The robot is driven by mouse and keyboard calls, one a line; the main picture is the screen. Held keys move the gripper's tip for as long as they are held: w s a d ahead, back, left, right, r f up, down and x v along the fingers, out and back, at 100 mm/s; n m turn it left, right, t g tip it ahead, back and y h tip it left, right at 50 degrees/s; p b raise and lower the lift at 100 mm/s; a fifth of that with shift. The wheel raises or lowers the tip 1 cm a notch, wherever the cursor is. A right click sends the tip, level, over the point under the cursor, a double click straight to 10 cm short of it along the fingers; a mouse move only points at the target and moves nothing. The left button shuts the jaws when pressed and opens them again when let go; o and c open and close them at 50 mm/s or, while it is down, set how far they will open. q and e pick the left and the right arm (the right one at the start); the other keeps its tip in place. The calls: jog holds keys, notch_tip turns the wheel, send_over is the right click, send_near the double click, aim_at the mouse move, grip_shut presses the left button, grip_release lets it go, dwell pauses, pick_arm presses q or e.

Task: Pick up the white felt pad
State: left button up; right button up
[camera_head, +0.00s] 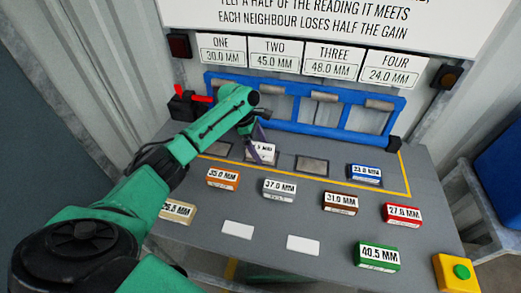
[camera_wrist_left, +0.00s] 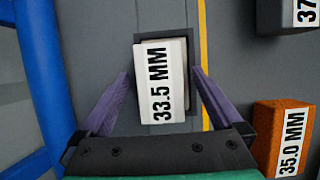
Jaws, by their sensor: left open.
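A white block marked 33.5 MM (camera_wrist_left: 178,83) sits on a dark square plate (camera_wrist_left: 190,22) in the left wrist view. In the head view this block (camera_head: 264,154) is partly hidden by my left gripper (camera_head: 257,143). The left gripper (camera_wrist_left: 160,74) is open, with one purple finger on each side of the block's near part; gaps show between fingers and block. Two plain flat white pieces lie at the table's front, one on the left (camera_head: 238,230) and one on the right (camera_head: 303,245). I cannot tell by look which white thing is felt. My right gripper is not seen.
An orange block (camera_head: 222,177), a grey block (camera_head: 279,189) and several other marked blocks stand nearby. A blue rail frame (camera_head: 300,113) stands behind the plates. A green button on a yellow box (camera_head: 461,272) is at front right. Bare table surrounds the flat white pieces.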

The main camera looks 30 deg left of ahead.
aim_at(261, 147)
pick_arm(q)
jog(key=c, duration=1.5)
jog(key=shift+b, duration=0.55)
notch_tip(261, 147, up, 20)
jog(key=shift+r+b, duration=0.25)
jog(key=shift+b, duration=0.1)
